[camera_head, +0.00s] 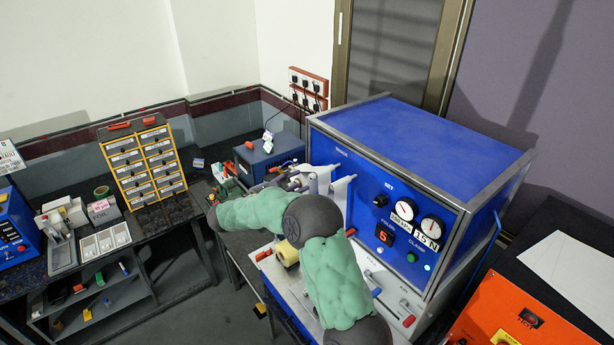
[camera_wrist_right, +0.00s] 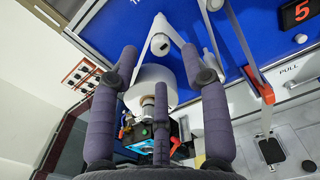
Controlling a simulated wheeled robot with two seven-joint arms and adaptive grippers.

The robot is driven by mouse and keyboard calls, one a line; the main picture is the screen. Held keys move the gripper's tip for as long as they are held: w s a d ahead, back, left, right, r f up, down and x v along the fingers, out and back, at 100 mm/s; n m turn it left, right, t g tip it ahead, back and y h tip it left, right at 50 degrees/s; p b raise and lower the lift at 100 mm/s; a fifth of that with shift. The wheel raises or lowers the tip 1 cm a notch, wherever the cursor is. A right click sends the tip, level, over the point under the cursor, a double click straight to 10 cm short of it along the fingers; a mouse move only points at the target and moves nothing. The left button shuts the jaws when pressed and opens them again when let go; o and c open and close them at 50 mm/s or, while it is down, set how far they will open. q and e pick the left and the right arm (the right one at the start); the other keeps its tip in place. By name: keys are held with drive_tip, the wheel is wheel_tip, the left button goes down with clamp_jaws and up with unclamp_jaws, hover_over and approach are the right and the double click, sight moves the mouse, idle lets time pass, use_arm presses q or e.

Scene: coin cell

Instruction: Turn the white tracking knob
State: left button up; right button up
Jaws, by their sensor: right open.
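A small white round piece with a dark centre (camera_wrist_right: 160,44) shows on the blue front panel in the right wrist view. It looks like the white tracking knob, though the label above it is cut off. My right gripper (camera_wrist_right: 160,58) has its fingers spread, empty, with the tips on either side of that piece in the picture. I cannot tell the remaining depth. In the head view my right gripper (camera_head: 292,182) is small and partly hidden, just left of the white rollers (camera_head: 324,180) of the blue machine (camera_head: 410,150). My left gripper is not in view.
A wide white roller (camera_wrist_right: 152,82) lies behind my fingers, with white film strips running from the panel. Panel dials (camera_head: 404,210) and a red display (camera_head: 385,236) sit to the right. An orange box (camera_head: 530,310) stands at the lower right.

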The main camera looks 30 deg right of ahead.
sight(310, 178)
drive_tip(key=shift+w+d+p, duration=0.2)
drive_tip(key=shift+d+p, duration=0.3)
drive_tip(key=shift+d, duration=1.75)
clamp_jaws()
